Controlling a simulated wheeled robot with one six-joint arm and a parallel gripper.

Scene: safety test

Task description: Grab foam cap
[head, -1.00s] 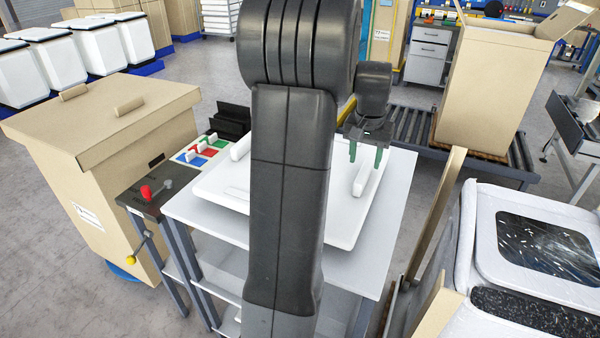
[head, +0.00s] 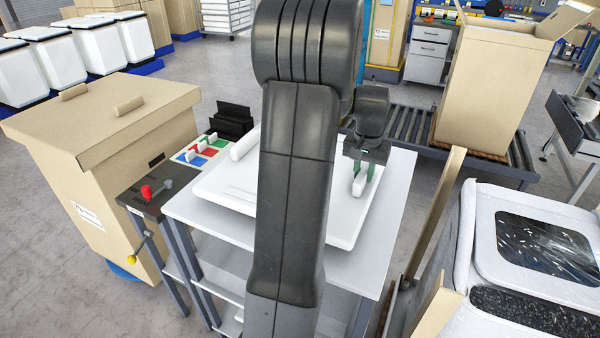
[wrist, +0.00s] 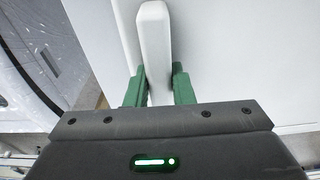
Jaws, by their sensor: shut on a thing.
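The white foam cap (head: 235,190) lies flat on the white top of a shelf cart (head: 386,215), partly hidden behind my arm in the head view. It has raised ridges, one near each side. My gripper (head: 362,178) is at the right ridge, with its green fingers on either side of it. In the wrist view the ridge (wrist: 154,45) runs up between the two green fingers of my gripper (wrist: 158,85), which is shut on it. The cap's flat surface (wrist: 225,60) spreads around the ridge.
A large cardboard box (head: 110,170) stands to the left, beside a small panel with a red knob (head: 146,192). A tall open carton (head: 490,90) stands on a roller conveyor (head: 415,128) behind. A padded white unit (head: 530,260) is at the right.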

